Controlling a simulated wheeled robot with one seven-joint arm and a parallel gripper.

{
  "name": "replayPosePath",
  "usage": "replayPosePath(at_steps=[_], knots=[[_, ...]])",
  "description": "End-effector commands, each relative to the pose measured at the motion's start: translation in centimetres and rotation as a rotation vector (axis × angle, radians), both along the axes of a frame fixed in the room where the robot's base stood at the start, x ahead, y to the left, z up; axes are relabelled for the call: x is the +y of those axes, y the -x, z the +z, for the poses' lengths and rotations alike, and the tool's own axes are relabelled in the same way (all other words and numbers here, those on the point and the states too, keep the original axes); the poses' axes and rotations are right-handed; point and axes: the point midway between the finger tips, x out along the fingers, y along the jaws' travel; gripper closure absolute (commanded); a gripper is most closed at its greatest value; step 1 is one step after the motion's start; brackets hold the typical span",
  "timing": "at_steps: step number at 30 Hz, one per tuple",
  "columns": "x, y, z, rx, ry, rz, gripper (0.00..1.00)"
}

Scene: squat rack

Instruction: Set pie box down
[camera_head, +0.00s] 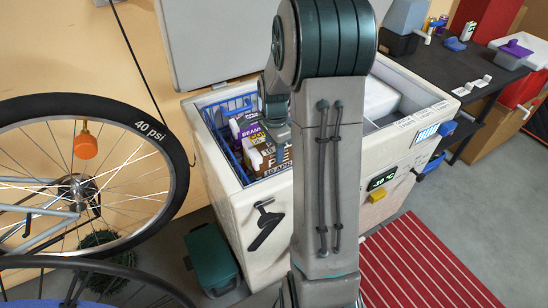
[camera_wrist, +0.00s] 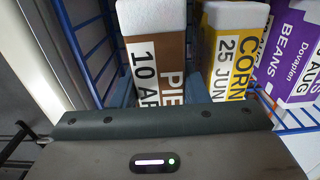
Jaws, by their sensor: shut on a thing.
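The pie box (camera_wrist: 160,65) is brown with a white frosted top and a label reading "PIE" and "10 AP". In the wrist view it stands between my gripper's fingers (camera_wrist: 163,90), and my gripper is shut on it. In the head view the pie box (camera_head: 268,165) is at the front of the blue wire basket (camera_head: 234,108) inside the open chest freezer (camera_head: 232,205). My gripper (camera_head: 277,132) reaches down into the freezer, partly hidden by my arm. The box's underside is hidden, so I cannot tell whether it touches the basket floor.
Right of the pie box in the wrist view are a yellow corn box (camera_wrist: 228,50) and a purple beans box (camera_wrist: 285,60). Blue basket wires (camera_wrist: 82,45) run close on the left. The freezer's raised lid (camera_head: 210,40) stands behind; a bicycle wheel (camera_head: 180,160) is at left.

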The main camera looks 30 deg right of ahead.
Motion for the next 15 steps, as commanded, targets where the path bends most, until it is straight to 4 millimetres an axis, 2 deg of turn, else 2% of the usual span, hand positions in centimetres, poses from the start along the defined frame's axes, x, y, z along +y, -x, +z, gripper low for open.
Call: replayPosePath(at_steps=[7, 15], knots=[[-0.1, 0.0, -3.2, 0.001, -0.001, -0.003, 0.99], [-0.1, 0.0, -3.4, -0.002, 0.000, -0.002, 0.99]])
